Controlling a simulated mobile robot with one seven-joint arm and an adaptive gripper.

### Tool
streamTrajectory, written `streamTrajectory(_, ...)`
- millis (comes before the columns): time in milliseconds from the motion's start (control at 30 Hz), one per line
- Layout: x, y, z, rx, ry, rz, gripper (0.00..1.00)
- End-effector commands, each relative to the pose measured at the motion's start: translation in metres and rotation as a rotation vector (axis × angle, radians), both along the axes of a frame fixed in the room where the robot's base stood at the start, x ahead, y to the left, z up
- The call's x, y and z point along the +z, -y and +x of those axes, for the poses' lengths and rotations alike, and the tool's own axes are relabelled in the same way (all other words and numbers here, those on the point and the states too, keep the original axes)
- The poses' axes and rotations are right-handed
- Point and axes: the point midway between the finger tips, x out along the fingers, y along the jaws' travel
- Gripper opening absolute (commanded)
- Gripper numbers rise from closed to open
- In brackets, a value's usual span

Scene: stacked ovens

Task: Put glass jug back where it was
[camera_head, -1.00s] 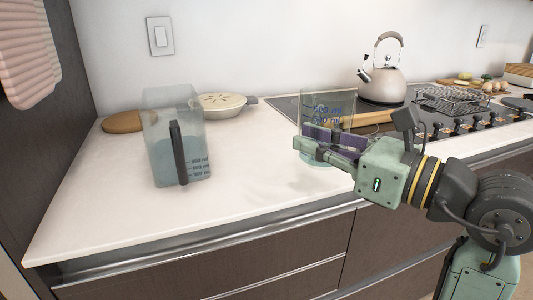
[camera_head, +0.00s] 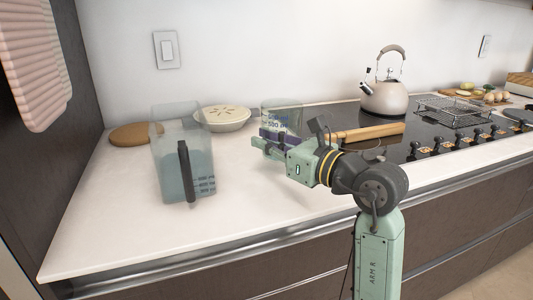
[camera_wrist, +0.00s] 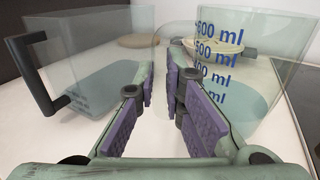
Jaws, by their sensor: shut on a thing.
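The clear glass jug (camera_head: 281,115) with blue ml markings is at my gripper (camera_head: 268,143), above the back part of the white counter, right of the pie dish. In the wrist view the jug (camera_wrist: 258,75) fills the upper right, and part of its clear glass runs between the fingers. My gripper's purple-padded fingers (camera_wrist: 166,85) are shut on the glass. The jug's lower part is hidden by my gripper in the head view, so I cannot tell whether it touches the counter.
A larger clear pitcher (camera_head: 167,160) with a black handle stands on the left counter (camera_head: 110,225). A pie dish (camera_head: 222,118) and wooden board (camera_head: 135,134) lie behind it. At right are the black cooktop (camera_head: 425,135), kettle (camera_head: 385,98) and rolling pin (camera_head: 365,132). The front middle counter is clear.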

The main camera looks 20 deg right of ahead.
Motion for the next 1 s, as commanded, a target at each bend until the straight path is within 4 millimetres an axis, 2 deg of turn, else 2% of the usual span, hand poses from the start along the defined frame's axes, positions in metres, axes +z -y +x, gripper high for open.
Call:
streamTrajectory(233, -0.028, 0.000, -0.001, -0.001, 0.000, 0.002, 0.00)
streamTrajectory(667, -0.035, 0.000, -0.001, 0.000, 0.001, 0.000, 0.00)
streamTrajectory(700, -0.036, 0.000, -0.001, 0.000, -0.001, 0.000, 0.11)
streamTrajectory(1000, -0.035, 0.000, -0.001, 0.000, -0.001, 0.000, 0.30)
